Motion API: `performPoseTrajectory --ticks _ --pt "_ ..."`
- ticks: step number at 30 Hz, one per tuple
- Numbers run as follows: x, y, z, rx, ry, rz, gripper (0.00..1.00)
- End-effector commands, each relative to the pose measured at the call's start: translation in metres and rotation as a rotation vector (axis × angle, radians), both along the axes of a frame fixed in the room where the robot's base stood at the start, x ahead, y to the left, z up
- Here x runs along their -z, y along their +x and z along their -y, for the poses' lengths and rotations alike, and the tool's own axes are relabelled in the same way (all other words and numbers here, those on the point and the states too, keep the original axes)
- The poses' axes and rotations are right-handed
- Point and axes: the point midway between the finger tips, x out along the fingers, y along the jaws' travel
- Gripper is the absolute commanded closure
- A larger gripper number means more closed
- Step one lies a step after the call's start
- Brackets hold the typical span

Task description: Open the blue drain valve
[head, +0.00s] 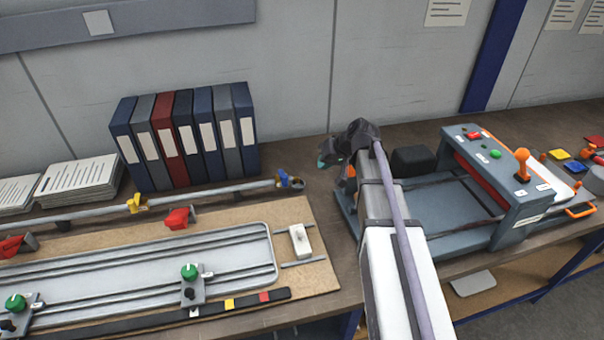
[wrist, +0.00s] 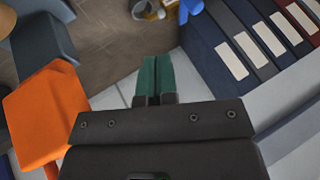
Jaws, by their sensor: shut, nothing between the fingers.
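The blue valve (head: 290,180) sits at the right end of a grey pipe behind the board in the head view. In the wrist view, a blue part (wrist: 192,7) at the top edge, beside a pale pipe end (wrist: 146,9), looks like this valve, mostly cut off. My gripper (head: 323,160) is to the right of the valve and apart from it, above the back of the bench. Its teal fingers (wrist: 157,78) are together and empty in the wrist view. Whether the valve is open or closed is not clear.
A row of binders (head: 185,138) stands left of my gripper, behind the pipe. A yellow valve (head: 137,203) and red valve (head: 178,218) are further left. A grey machine (head: 480,190) stands right. An unidentified orange block (wrist: 45,112) is close in the wrist view.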

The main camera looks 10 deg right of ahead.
Motion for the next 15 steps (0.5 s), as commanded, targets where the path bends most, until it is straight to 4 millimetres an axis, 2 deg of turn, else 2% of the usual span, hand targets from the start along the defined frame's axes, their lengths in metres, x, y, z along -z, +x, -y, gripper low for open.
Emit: performPoseTrajectory --ticks 5,15 --pt "0.023 0.009 -0.008 0.0 -0.001 -0.003 1.0" --pt "0.085 0.042 -0.038 0.0 -0.001 -0.004 1.0"
